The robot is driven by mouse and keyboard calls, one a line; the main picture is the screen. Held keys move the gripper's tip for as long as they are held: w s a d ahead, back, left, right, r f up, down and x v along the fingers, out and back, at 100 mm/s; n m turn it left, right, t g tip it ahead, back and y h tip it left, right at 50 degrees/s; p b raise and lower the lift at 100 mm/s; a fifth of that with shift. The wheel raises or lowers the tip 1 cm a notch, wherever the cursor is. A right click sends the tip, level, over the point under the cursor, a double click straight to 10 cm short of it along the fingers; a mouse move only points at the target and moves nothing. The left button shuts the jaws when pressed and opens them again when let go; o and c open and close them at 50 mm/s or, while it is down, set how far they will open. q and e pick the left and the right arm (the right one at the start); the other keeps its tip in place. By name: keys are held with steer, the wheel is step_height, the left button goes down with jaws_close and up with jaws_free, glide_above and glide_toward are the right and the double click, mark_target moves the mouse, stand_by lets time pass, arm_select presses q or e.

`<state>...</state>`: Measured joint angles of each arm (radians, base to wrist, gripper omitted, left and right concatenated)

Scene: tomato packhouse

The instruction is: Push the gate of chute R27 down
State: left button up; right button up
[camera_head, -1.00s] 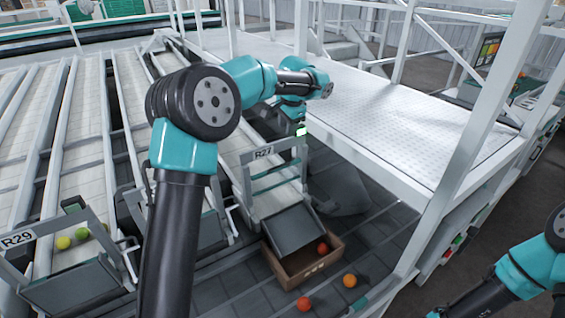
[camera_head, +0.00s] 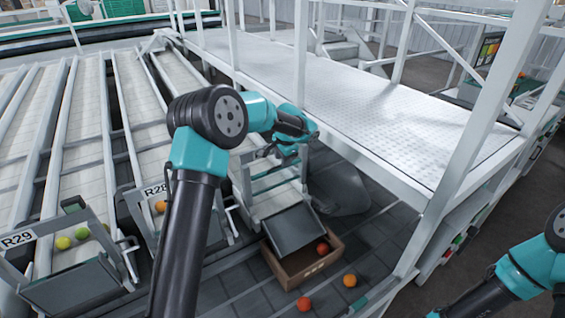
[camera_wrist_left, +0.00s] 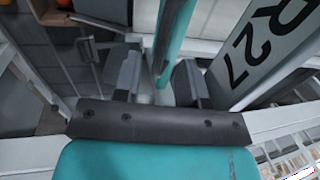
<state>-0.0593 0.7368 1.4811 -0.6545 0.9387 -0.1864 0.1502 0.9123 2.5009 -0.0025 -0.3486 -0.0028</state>
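Chute R27 (camera_head: 278,200) stands in the middle of the head view, with teal crossbars (camera_head: 276,183) across its end frame and a dark tilted panel (camera_head: 294,229) below. Its R27 sign shows large in the left wrist view (camera_wrist_left: 262,45); in the head view my left arm and gripper cover it. My left gripper (camera_head: 266,151) is at the top of this frame. In the left wrist view its two fingers (camera_wrist_left: 158,72) are apart, one on each side of a teal bar (camera_wrist_left: 174,38); contact cannot be told. My right gripper is out of view.
An open carton (camera_head: 318,268) with a red tomato sits under the dark panel. Two tomatoes lie on the floor beside it. Chutes R28 (camera_head: 155,190) and R29 (camera_head: 18,239) are to the left. A white walkway (camera_head: 400,125) with railing posts stands close on the right.

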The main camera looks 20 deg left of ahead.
arm_select(q)
steer(key=shift+w+a+f, duration=0.1)
steer(key=shift+f, duration=0.85)
jaws_close()
